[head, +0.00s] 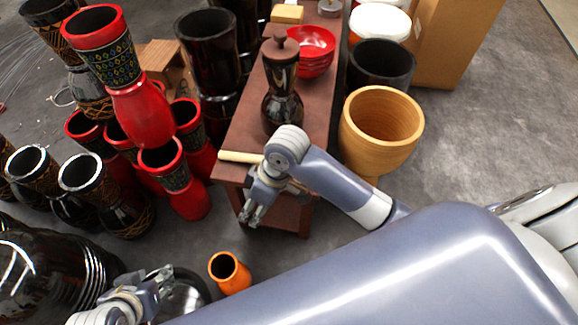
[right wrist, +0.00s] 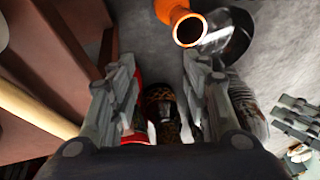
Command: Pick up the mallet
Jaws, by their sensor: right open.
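The mallet shows as a pale wooden stick (head: 240,157) lying near the front end of the brown table, its right part hidden behind my right wrist. It also shows at the left of the right wrist view (right wrist: 35,108). My right gripper (head: 250,214) is open and empty, beside the table's front edge and in front of the mallet. In the right wrist view my right gripper (right wrist: 158,57) has its fingers apart with the floor and drums beyond; the mallet lies outside them, to the left. My left gripper (head: 163,277) is low at the left, away from the table; its jaw opening is unclear.
The brown table (head: 237,137) carries a dark lidded vessel (head: 281,84) and red bowls (head: 313,45). A wooden goblet drum (head: 380,128) stands to its right. Several red and black drums crowd the left. A small orange drum (head: 229,271) stands on the floor in front.

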